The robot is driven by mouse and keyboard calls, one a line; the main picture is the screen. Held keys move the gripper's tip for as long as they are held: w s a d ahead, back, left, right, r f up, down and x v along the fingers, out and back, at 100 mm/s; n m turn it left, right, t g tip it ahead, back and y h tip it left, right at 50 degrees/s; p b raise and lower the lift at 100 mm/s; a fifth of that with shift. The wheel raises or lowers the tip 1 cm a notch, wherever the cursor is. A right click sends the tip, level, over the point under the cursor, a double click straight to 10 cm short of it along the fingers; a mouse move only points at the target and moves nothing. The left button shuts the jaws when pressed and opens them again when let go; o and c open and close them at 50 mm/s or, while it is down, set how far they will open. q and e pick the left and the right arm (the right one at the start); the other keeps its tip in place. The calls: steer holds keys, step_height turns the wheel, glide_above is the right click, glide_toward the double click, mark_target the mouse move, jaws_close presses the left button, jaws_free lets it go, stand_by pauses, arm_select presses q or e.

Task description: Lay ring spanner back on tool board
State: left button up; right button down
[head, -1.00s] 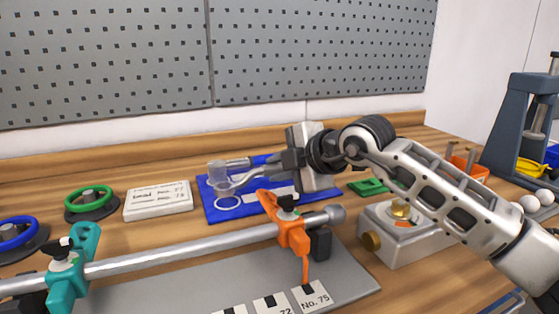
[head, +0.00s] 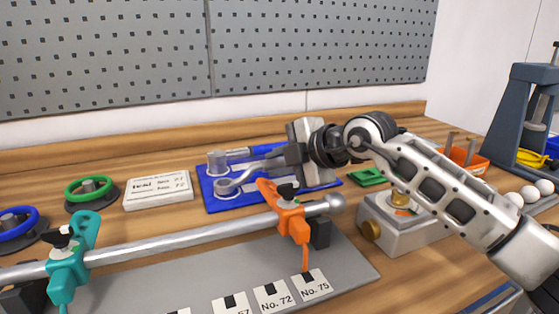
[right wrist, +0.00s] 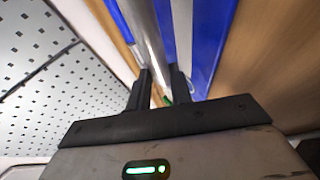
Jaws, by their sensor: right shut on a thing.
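The ring spanner (head: 262,169) is a grey metal tool with a ring end at the left. My right gripper (head: 287,156) is shut on its handle end, at the right of the blue tool board (head: 209,205). The spanner lies over the board, its ring low near the left front part; I cannot tell whether it touches. In the right wrist view the grey shaft (right wrist: 151,35) runs away between the fingertips (right wrist: 161,80), with blue board on both sides. The gripper hides the board's right part. My left gripper is out of view.
A hammer-like tool (head: 217,160) lies at the back of the board. In front, a steel bar (head: 180,239) carries an orange clamp (head: 289,214) and a teal clamp (head: 70,262).

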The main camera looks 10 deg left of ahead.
steer(key=shift+w+d+r, duration=0.1)
steer(key=shift+w, duration=0.2)
stand_by(0.4)
steer(key=shift+f, duration=0.4)
stand_by(0.3)
steer(key=c, duration=1.2)
jaws_free()
steer(key=shift+o, duration=0.2)
